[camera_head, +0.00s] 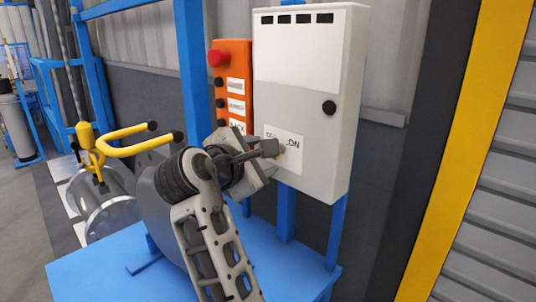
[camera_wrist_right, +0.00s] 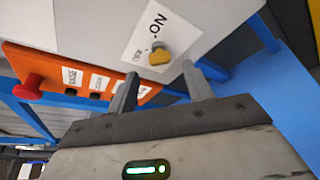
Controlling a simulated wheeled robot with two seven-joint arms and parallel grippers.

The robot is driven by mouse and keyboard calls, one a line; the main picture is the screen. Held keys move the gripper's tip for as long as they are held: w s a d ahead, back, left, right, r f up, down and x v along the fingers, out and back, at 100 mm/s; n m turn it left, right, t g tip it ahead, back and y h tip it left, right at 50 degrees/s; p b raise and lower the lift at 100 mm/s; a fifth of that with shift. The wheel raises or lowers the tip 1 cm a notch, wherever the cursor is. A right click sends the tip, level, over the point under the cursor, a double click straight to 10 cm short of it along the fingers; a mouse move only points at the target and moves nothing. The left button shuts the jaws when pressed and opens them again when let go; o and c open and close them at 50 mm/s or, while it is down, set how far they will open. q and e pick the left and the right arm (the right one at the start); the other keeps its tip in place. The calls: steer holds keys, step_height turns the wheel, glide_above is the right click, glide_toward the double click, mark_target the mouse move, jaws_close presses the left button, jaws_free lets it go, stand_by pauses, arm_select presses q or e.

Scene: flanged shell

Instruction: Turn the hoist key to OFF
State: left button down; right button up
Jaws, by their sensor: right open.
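The hoist key (camera_wrist_right: 159,56) is a small yellow knob on a white label (camera_wrist_right: 148,38) marked ON and a smaller word, partly blurred, that looks like OFF. The label is on the front of a light grey box (camera_head: 300,90); it also shows in the head view. Which mark the key points to I cannot tell. My right gripper (camera_wrist_right: 160,70) is open, its two fingers on either side of the key in the wrist view, with the key just beyond the tips. In the head view my right gripper (camera_head: 272,149) is in front of the label and hides most of the key. My left gripper is out of view.
An orange button panel (camera_head: 234,75) with a red button (camera_head: 215,57) stands just left of the box. A black round knob (camera_head: 329,107) is on the box's right side. A blue bench (camera_head: 290,272) lies below. A yellow hook (camera_head: 110,145) hangs at left.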

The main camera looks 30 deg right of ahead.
steer(key=v, duration=0.7)
steer(key=shift+s+a, duration=0.2)
steer(key=shift+a, duration=0.05)
